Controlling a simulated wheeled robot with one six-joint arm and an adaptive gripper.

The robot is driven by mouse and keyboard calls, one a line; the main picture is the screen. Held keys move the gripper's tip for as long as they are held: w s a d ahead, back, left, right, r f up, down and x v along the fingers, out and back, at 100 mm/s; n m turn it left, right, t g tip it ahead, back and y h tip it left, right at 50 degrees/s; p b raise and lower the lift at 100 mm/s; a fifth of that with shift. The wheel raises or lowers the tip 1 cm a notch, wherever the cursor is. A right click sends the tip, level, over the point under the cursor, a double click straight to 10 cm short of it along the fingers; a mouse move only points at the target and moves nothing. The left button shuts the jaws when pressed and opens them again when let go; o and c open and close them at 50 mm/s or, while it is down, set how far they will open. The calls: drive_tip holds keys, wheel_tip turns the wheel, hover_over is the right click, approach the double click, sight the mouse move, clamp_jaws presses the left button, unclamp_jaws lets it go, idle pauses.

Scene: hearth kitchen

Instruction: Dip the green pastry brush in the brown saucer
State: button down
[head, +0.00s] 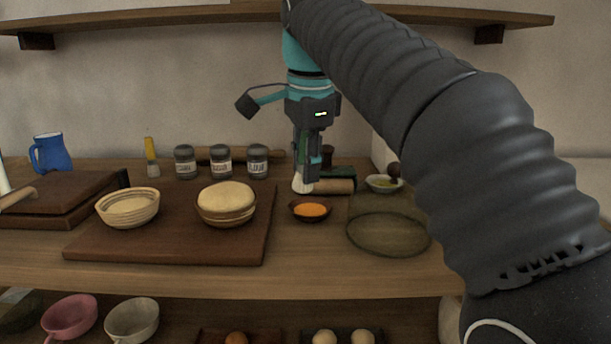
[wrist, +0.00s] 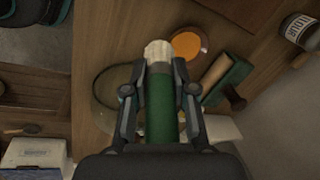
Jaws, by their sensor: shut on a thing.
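My gripper (head: 313,170) is shut on the green pastry brush, whose green handle (wrist: 161,105) lies between the fingers in the wrist view. The brush's pale bristles (head: 301,183) point down in the head view. The brown saucer (head: 296,214) holds an orange liquid (head: 311,209) and sits on the counter to the right of the board. The bristles are above and slightly behind the saucer in the head view, apart from it as far as I can tell. In the wrist view the orange liquid (wrist: 186,45) shows just right of the bristle tip.
A wooden board (head: 165,245) with two baskets is left of the saucer. A clear glass dish (head: 388,251) is to its right. Several jars (head: 221,162) stand at the back.

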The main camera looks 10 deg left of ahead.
drive_tip(key=shift+w+a+f+t+h+b, duration=0.15)
drive_tip(key=shift+w+f+t+b, duration=0.15)
drive_tip(key=shift+w+f, duration=0.8)
drive_tip(key=shift+w+a+f+t+h+b, duration=0.15)
drive_tip(key=shift+w+f+t, duration=0.45)
drive_tip(key=shift+w, duration=0.85)
drive_tip(key=shift+w+a+f+t+b, duration=0.1)
drive_tip(key=shift+w+f+t+b, duration=0.15)
drive_tip(key=shift+w+f, duration=0.9)
drive_tip(key=shift+w+f+b, duration=0.15)
drive_tip(key=shift+f+b, duration=0.6)
drive_tip(key=shift+b, duration=0.25)
drive_tip(key=shift+f+b, duration=0.4)
drive_tip(key=shift+f, duration=0.2)
drive_tip(key=shift+r, duration=0.1)
wheel_tip(320, 180, up, 7)
drive_tip(key=p, duration=0.4)
